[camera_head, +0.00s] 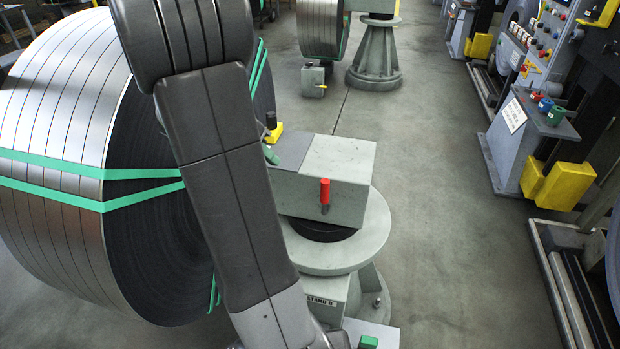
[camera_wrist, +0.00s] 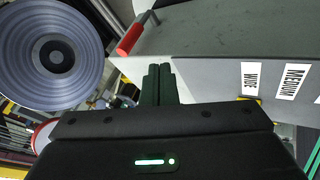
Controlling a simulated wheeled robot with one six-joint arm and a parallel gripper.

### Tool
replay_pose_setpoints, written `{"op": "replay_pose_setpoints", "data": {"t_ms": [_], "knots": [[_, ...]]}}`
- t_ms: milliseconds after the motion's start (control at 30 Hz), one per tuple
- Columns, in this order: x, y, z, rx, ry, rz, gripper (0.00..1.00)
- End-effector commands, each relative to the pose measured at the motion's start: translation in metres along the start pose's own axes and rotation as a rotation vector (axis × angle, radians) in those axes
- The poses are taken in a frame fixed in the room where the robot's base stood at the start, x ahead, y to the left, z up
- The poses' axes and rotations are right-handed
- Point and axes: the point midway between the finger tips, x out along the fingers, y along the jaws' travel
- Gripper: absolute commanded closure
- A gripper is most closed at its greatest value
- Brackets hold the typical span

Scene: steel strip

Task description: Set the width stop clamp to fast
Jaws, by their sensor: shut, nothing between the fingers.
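A grey box-shaped head (camera_head: 330,165) stands on the round stand marked "STAND B". A short red handle (camera_head: 325,190) sits on the box's near face; it looks like the clamp lever, though no label by it is readable. In the wrist view the red handle (camera_wrist: 130,38) sits on a metal stem at the box's left edge. The box face there carries labels, "WIDE" (camera_wrist: 251,80) and "MEDIUM" (camera_wrist: 292,82). My gripper (camera_wrist: 158,85) is shut and empty, its dark green fingers close together below the handle and apart from it. My arm hides part of the box in the head view.
A large steel coil (camera_head: 60,110) with green straps fills the left, close to my arm. A console (camera_head: 530,120) with colored knobs and yellow boxes stands at the right. The floor (camera_head: 440,200) between stand and console is clear. Another pedestal (camera_head: 375,55) stands farther back.

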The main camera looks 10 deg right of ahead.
Motion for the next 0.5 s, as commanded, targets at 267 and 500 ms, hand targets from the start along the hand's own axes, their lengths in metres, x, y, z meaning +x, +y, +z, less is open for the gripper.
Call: {"op": "replay_pose_setpoints", "data": {"t_ms": [267, 500], "knots": [[0.013, 0.001, 0.0, -0.002, -0.002, 0.003, 1.0], [0.061, 0.002, 0.0, -0.003, -0.005, 0.006, 1.0]]}}
